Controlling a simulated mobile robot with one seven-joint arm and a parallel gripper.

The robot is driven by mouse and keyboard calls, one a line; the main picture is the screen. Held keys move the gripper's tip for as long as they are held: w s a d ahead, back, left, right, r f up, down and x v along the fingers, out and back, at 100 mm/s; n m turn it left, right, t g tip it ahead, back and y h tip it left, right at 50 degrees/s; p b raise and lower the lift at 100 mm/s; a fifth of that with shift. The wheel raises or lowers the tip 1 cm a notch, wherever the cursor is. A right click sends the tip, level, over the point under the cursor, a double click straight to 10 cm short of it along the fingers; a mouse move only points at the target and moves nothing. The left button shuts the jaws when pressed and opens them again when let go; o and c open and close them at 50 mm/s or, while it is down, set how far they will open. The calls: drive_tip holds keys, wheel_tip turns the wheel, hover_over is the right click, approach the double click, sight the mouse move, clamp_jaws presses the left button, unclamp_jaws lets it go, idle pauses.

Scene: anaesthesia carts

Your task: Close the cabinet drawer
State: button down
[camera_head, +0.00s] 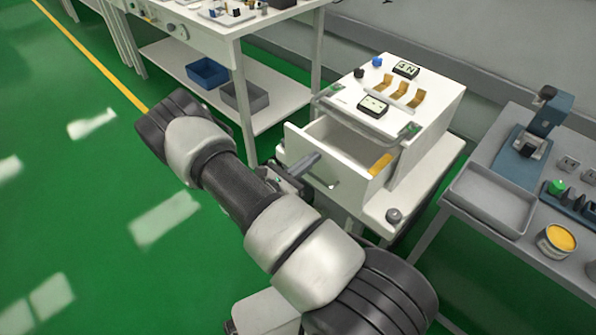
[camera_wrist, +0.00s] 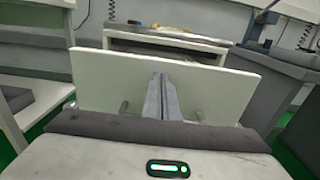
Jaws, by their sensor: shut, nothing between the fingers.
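The white cabinet (camera_head: 437,108) stands on a small white cart, and its drawer (camera_head: 320,172) is pulled out towards my arm. A yellow item (camera_head: 380,163) lies inside the drawer. In the wrist view the drawer front (camera_wrist: 215,92) spans the picture, with the cabinet behind it. My gripper (camera_head: 314,160) is shut and empty, with its fingers at the drawer front. In the wrist view the fingers (camera_wrist: 162,84) point at the middle of the front panel; I cannot tell if they touch it.
A white workbench (camera_head: 215,20) with blue and grey bins (camera_head: 207,72) stands at the back left. A grey table (camera_head: 455,205) with a tray and a yellow-topped can (camera_head: 556,241) stands at the right. A knob (camera_head: 393,215) sits at the cart's corner. Green floor at left is open.

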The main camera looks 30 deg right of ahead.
drive_tip(key=b+x, duration=0.2)
drive_tip(key=x, duration=1.5)
drive_tip(key=shift+f, duration=0.1)
drive_tip(key=p+v, duration=0.2)
drive_tip(key=v, duration=1.2)
drive_tip(key=s+a+r+m+g+y, duration=0.3)
drive_tip(key=s+r+m+g+y, duration=0.45)
drive_tip(key=r+m, duration=0.65)
drive_tip(key=s+a+r+m+t+y, duration=0.75)
drive_tip(key=s+a+r+y, duration=0.25)
drive_tip(key=s+a+r, duration=0.8)
wheel_tip(320, 180, up, 24)
drive_tip(key=p, duration=2.3)
drive_tip(key=shift+w+a+g, duration=0.3)
drive_tip(key=shift+w+a, duration=0.1)
drive_tip(key=shift+w, duration=0.05)
